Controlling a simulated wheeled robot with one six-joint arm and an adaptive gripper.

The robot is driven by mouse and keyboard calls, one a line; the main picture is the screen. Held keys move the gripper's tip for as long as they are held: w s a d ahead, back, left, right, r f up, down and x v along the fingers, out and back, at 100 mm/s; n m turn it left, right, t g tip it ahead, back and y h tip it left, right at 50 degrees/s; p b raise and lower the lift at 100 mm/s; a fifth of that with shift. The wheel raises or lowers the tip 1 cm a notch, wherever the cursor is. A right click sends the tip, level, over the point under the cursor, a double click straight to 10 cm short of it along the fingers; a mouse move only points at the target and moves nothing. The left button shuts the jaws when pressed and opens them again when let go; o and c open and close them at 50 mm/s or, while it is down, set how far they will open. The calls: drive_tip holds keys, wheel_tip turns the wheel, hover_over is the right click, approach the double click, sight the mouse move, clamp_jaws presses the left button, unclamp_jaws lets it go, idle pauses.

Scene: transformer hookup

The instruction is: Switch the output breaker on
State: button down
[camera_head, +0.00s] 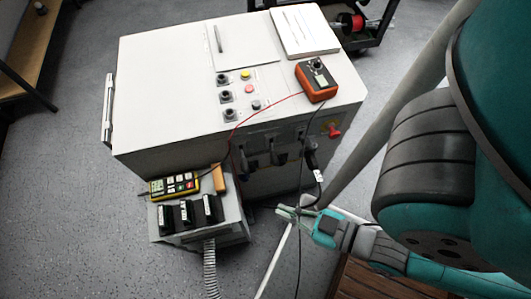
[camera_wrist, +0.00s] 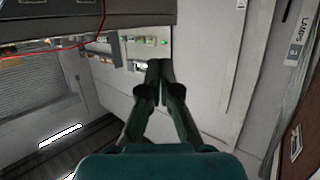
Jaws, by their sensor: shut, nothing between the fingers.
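A pale grey cabinet (camera_head: 160,75) stands in the middle of the head view. Its front face carries dark sockets or handles and a red switch (camera_head: 333,130) at the right. I cannot tell which part is the output breaker. My gripper (camera_head: 288,212) is in front of the cabinet, low and to the right of the small grey box (camera_head: 205,237). In the wrist view my gripper (camera_wrist: 158,68) is shut and empty. Just beyond its tips is a pale panel (camera_wrist: 150,47) with small green and white marks, partly hidden by the fingers.
The small box holds black modules (camera_head: 187,212) and a yellow meter (camera_head: 175,185). An orange meter (camera_head: 316,80) lies on the cabinet, with red and black leads hanging down. A ribbed hose (camera_head: 210,268) leaves the box. A trolley (camera_head: 375,22) stands behind.

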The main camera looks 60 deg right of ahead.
drive_tip(key=w+d+f+m+t+h, duration=0.2)
drive_tip(key=d+f+m+h, duration=0.1)
drive_tip(key=f+m, duration=0.7)
drive_tip(key=w+d+f+m+t+h, duration=0.1)
drive_tip(key=d+f+m+t+h, duration=0.1)
drive_tip(key=f+m, duration=0.75)
drive_tip(key=w+d+f+m+h, duration=0.1)
drive_tip(key=d+f+m+h, duration=0.4)
drive_tip(key=m, duration=0.6)
drive_tip(key=w+d+f+m+h, duration=0.2)
drive_tip(key=d+f+m+h, duration=0.3)
drive_tip(key=m, duration=0.7)
drive_tip(key=shift+d+f+h, duration=0.2)
drive_tip(key=shift+f+h, duration=0.8)
drive_tip(key=shift+h, duration=1)
drive_tip(key=shift+w+r, duration=0.15)
drive_tip(key=shift+w, duration=0.1)
